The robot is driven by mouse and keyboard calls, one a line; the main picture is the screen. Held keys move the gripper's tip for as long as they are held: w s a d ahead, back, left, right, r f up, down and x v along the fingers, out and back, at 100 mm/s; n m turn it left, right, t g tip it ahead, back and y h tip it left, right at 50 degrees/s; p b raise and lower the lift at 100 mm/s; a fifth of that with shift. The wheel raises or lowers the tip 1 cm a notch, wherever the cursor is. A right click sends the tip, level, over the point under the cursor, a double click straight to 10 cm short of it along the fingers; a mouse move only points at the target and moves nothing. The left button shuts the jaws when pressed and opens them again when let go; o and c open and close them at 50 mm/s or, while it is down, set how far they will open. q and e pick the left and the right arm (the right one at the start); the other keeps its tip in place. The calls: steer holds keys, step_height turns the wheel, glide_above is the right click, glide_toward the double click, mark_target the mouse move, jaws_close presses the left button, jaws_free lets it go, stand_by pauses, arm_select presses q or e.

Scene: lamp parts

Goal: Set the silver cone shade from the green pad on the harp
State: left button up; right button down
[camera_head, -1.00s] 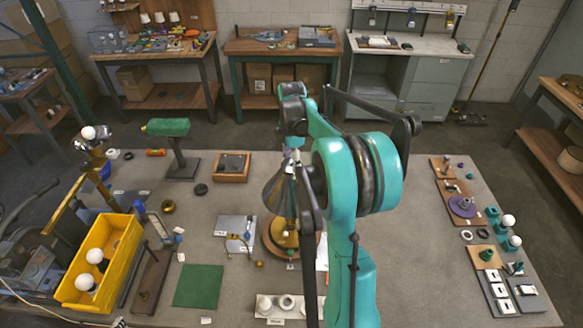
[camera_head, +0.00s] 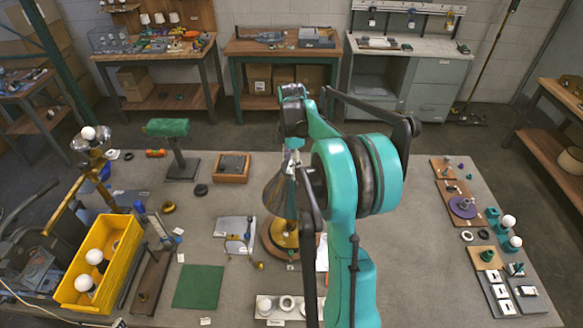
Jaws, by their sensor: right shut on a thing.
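The silver cone shade (camera_head: 274,196) is over the round wood-and-brass lamp base (camera_head: 271,243) in the middle of the table. My right gripper (camera_head: 291,164) is shut on the shade near its narrow top, and my right arm hides much of the grip. The harp is mostly hidden behind the shade and arm, so I cannot tell whether the shade touches it. The green pad (camera_head: 198,287) at the front left is empty. My left gripper is not in view.
A yellow bin (camera_head: 128,254) with white bulbs stands at the left. A grey metal plate with a small stand (camera_head: 236,230) is close left of the lamp. A tray of white rings (camera_head: 266,309) lies in front. Table right of my arm is clear up to the boards (camera_head: 462,207).

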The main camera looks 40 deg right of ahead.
steer(key=shift+c, duration=2.4)
jaws_free()
steer(key=shift+r, duration=0.1)
step_height(320, 180, up, 12)
